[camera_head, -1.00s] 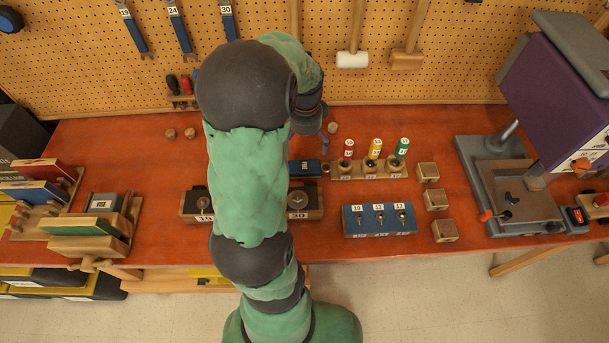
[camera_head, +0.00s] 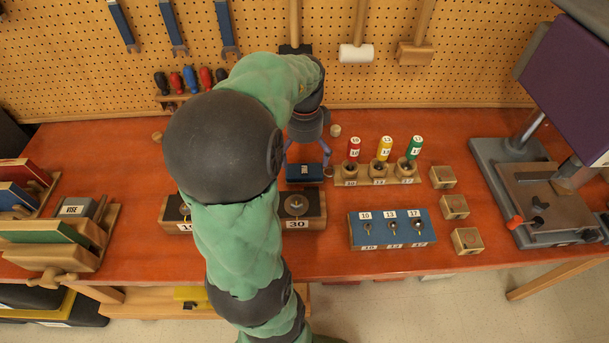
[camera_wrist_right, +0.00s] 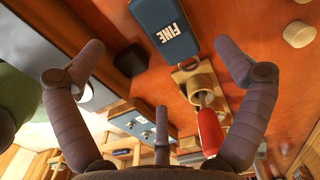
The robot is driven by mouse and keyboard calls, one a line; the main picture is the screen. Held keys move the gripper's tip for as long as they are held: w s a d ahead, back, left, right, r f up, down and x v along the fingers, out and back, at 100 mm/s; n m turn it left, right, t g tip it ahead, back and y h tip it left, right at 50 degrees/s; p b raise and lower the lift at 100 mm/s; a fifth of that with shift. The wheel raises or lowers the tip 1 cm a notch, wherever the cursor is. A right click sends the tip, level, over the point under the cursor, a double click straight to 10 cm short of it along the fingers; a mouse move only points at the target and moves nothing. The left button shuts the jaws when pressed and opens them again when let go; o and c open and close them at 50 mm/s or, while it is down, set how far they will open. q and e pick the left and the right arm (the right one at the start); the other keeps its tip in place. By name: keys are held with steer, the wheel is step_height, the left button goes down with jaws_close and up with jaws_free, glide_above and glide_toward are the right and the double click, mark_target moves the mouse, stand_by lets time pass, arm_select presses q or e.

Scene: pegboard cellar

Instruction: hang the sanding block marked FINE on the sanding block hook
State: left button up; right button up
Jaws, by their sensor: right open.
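The sanding block marked FINE (camera_head: 304,173) is a blue block lying on the orange-red bench, near its middle. In the right wrist view the block (camera_wrist_right: 168,22) shows its white FINE label at the top of the picture. My right gripper (camera_head: 306,158) is open and empty, just above and behind the block. In the right wrist view its spread fingers (camera_wrist_right: 158,46) stand apart on either side, with the block beyond them. I cannot make out a sanding block hook. My left gripper is not in view.
A rack with red, yellow and green-handled tools (camera_head: 378,173) stands right of the block. A blue numbered holder (camera_head: 392,243) and small wooden blocks lie nearer the front right. A wooden holder marked 30 (camera_head: 312,218) is in front. Wrenches and mallets hang on the pegboard (camera_head: 385,85).

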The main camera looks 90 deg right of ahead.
mark_target(305, 173)
step_height(305, 173, down, 2)
steer(key=shift+f+b, duration=0.25)
steer(key=shift+b, duration=0.1)
step_height(305, 173, down, 5)
steer(key=b, duration=0.2)
steer(key=shift+d+b, duration=0.1)
steer(key=shift+b, duration=0.25)
steer(key=shift+r, duration=0.1)
steer(key=c, duration=1.4)
